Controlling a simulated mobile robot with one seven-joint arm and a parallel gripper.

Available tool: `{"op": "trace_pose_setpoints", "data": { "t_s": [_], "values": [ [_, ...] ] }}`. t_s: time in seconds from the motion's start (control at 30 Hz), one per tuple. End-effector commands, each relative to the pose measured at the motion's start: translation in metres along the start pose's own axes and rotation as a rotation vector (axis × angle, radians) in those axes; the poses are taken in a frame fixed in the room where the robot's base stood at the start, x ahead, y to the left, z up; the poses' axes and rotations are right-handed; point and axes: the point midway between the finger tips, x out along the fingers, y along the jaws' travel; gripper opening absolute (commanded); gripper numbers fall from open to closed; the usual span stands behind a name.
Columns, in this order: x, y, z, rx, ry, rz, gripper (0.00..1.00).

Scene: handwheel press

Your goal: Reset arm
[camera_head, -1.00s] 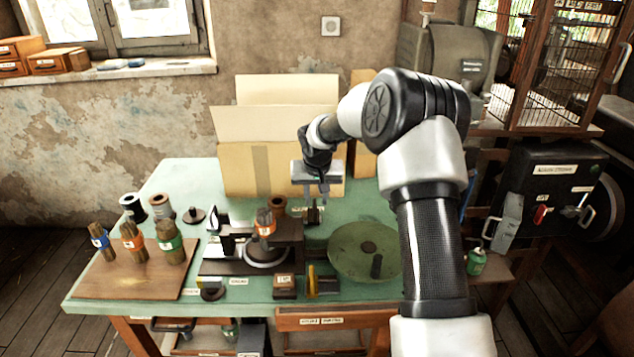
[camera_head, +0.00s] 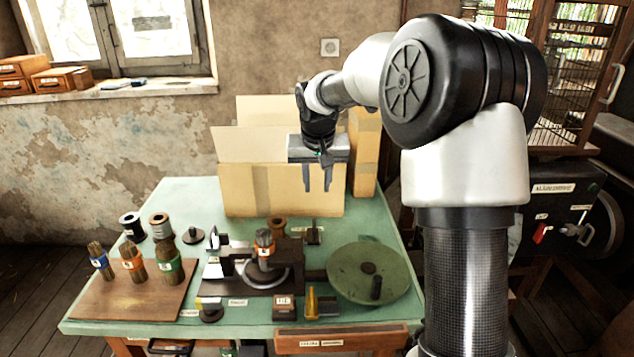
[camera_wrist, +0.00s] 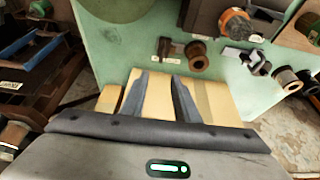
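My gripper (camera_head: 318,178) is raised above the back of the green table, in front of the open cardboard box (camera_head: 235,190). Its two fingers point down, stand apart and hold nothing. In the wrist view my gripper (camera_wrist: 162,85) also shows two separated fingers with nothing between them. The press (camera_head: 245,282) stands on the table below, with an orange-banded bundle (camera_head: 265,247) on it. The green handwheel (camera_head: 345,270) lies to its right with a dark upright knob.
A wooden board (camera_head: 110,302) at the left holds bundles banded blue, orange and green. Spools (camera_head: 160,228) stand behind it. A small labelled block (camera_head: 284,306) and a yellow-tipped item (camera_head: 311,300) sit at the table's front. The table's back left is clear.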

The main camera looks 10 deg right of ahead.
Motion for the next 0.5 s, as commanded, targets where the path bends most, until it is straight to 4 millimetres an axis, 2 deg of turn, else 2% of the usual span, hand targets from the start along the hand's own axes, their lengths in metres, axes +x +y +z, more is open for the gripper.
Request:
{"op": "trace_pose_setpoints", "data": {
  "t_s": [0.27,0.37,0.47,0.5],
  "values": [
    [-0.005,0.0,0.001,-0.004,0.002,0.002,0.28],
    [-0.031,-0.001,0.008,-0.024,0.01,0.011,0.28],
    [-0.077,0.0,0.028,-0.06,0.022,0.03,0.28],
    [-0.099,0.002,0.04,-0.076,0.028,0.038,0.28]
  ]
}}
